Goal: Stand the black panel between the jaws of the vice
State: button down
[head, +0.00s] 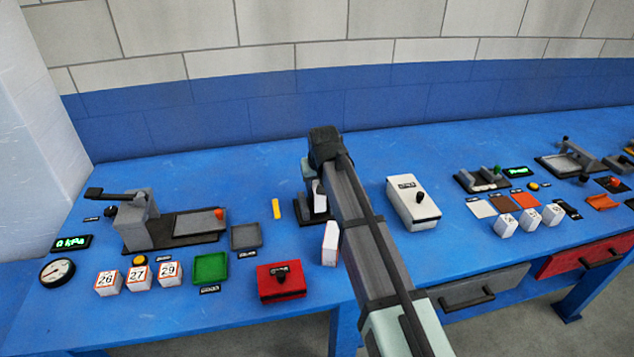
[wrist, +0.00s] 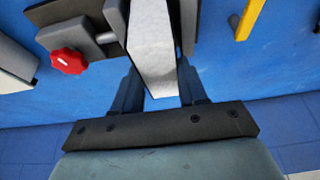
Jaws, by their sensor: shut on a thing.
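My gripper (wrist: 161,91) is shut on a slab-like panel (wrist: 152,45), with a finger on each side. In the wrist view its visible face is pale, speckled grey with a whiter edge; I see no clearly black face. The panel reaches between the grey jaws of the vice (wrist: 115,18), which has a red knob (wrist: 68,61). I cannot tell whether it touches the jaws or the vice floor. In the head view my gripper (head: 316,185) is over the vice (head: 301,208), and my arm hides much of both.
A yellow strip (head: 276,209) lies left of the vice, and a white box with a black knob (head: 413,203) stands to its right. A white block (head: 330,243) is in front. A lever press (head: 140,220), green tray (head: 210,268) and red box (head: 281,281) stand farther left.

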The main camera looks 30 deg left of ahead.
jog(key=shift+f, duration=1.15)
dwell(1.0)
jog(key=shift+c, duration=1)
grip_release()
jog(key=shift+r, duration=0.1)
jog(key=shift+r, duration=4.15)
